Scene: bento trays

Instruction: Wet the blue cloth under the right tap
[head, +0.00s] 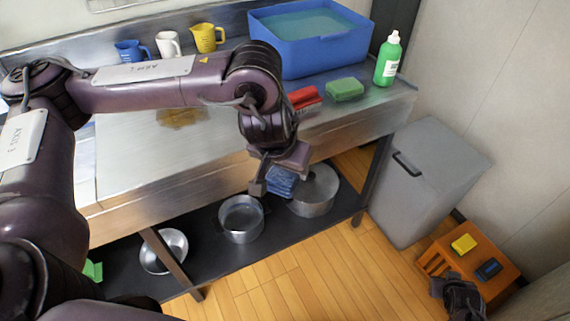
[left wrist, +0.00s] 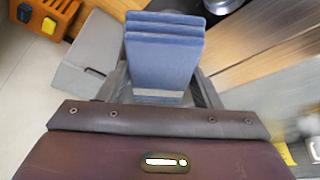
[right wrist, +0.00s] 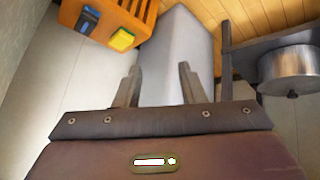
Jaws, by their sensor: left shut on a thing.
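The blue cloth (head: 283,181) is folded in layers and held in my left gripper (head: 272,186), in front of the metal counter's front edge and above the lower shelf. In the left wrist view the cloth (left wrist: 165,52) stands out between the fingers, which it partly hides. My left gripper is shut on it. My right gripper (head: 452,287) is at the bottom right of the head view, by the orange stool. The right wrist view shows its fingers (right wrist: 158,82) apart with nothing between them. I cannot make out the right tap in any view.
The metal counter (head: 160,150) holds a blue basin of water (head: 310,60), mugs, a red brush (head: 303,97), a green sponge (head: 345,89) and a green bottle (head: 387,60). Pots (head: 241,219) stand on the lower shelf. A grey bin (head: 425,185) and orange stool (head: 490,258) stand right.

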